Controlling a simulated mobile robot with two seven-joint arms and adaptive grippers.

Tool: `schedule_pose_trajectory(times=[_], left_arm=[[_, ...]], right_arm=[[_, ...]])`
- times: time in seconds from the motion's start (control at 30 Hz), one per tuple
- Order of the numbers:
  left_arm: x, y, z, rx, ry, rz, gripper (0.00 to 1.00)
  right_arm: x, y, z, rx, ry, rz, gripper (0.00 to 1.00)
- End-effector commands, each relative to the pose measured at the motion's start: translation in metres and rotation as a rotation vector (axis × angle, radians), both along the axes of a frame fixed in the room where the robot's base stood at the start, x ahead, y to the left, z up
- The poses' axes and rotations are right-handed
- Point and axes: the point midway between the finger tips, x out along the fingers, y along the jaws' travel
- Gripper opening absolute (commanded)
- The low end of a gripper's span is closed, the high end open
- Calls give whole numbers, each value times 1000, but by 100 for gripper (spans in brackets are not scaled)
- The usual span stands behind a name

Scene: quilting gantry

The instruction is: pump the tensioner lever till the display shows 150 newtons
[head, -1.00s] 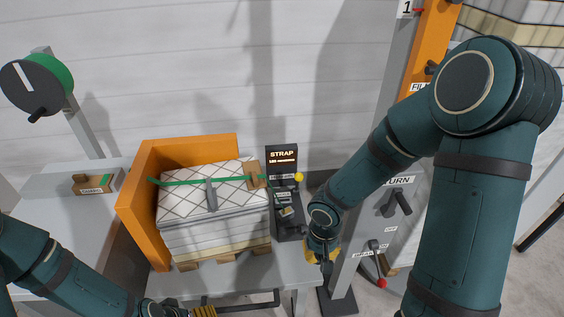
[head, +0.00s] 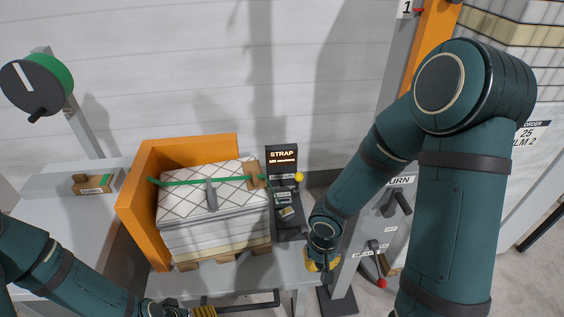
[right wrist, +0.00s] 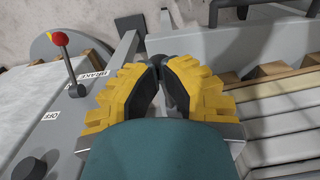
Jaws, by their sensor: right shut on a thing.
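The strap display (head: 282,158) is a black panel on a dark stand behind the table. It reads STRAP; the smaller line below is too small to read. The tensioner (head: 285,200), with small grey and tan parts, sits below it. A green strap (head: 225,181) runs over the quilted stack (head: 190,200). My right gripper (head: 321,263) is right of and in front of the tensioner. In the right wrist view its yellow fingers (right wrist: 158,68) are shut on a dark, mostly hidden grip, possibly the lever. My left gripper (head: 200,312) is low at the picture's edge, partly cut off.
An orange corner guard (head: 150,205) stands around the stack's left and back. A red-knobbed brake lever (right wrist: 60,40) stands left of my right gripper; a grey post and crank (head: 400,203) are on the right.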

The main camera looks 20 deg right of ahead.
Motion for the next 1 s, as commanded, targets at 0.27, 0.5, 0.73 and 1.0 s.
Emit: schedule_pose_trajectory(times=[0.27,0.5,0.73,1.0], left_arm=[[0,0,0,0,0,0,82],[0,0,0,0,0,0,82],[0,0,0,0,0,0,82],[0,0,0,0,0,0,82]], right_arm=[[-1,0,-1,0,1,-1,0],[-5,1,-9,-1,2,0,0],[-8,2,-16,0,1,1,0],[-8,2,-17,0,1,-1,0]])
